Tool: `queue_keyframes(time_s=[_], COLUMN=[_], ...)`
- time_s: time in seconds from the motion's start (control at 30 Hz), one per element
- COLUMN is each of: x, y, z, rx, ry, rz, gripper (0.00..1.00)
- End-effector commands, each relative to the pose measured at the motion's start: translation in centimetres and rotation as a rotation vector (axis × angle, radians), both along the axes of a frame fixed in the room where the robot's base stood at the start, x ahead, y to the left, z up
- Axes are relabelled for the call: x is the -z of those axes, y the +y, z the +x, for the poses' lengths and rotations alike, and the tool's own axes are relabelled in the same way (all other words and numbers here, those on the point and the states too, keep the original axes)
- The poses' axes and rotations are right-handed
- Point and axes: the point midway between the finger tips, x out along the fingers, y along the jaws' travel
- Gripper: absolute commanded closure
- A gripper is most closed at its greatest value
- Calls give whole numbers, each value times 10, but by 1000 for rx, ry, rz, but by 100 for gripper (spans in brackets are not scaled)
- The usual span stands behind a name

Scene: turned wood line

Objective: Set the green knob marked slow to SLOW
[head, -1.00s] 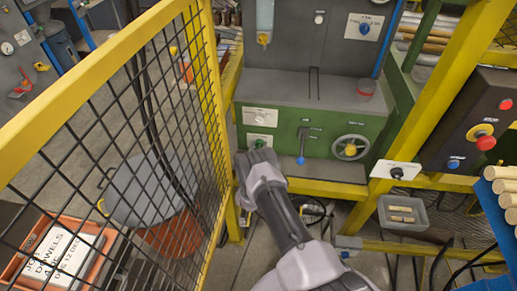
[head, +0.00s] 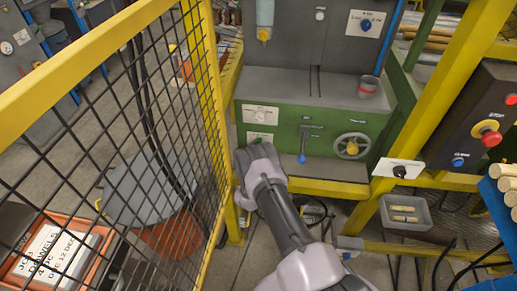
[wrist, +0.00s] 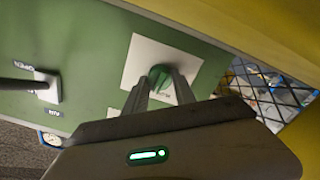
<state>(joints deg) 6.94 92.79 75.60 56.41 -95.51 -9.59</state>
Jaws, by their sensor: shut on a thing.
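The green knob (wrist: 158,77) sits on a square white plate (wrist: 180,52) on the green machine front, in the wrist view. My gripper (wrist: 161,84) has one finger on each side of it and is shut on it. The knob's pointer and the plate's lettering cannot be made out. In the head view, the lower-left white plate (head: 262,136) shows just above my gripper (head: 255,147), which covers much of the knob there.
Another white plate with a knob (head: 261,115) is just above. A blue-tipped lever (head: 303,145) and a handwheel (head: 351,146) are to the right. A yellow mesh fence (head: 150,120) stands close on the left. A yellow beam (head: 330,187) runs below the panel.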

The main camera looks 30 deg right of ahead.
Motion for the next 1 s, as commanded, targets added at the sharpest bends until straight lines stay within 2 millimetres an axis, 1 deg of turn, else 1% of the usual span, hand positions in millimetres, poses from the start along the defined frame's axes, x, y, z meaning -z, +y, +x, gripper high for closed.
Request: queue_keyframes(time_s=[0.1, 0.5, 0.7, 1.0], x=[4, 3, 3, 3], y=[0, 0, 0, 0], z=[-1, 0, -1, -1], rx=[1, 1, 1, 1], ry=[62, 247, 309, 353], rz=[-86, -360, -449, -515], gripper=[100, 100, 100, 100])
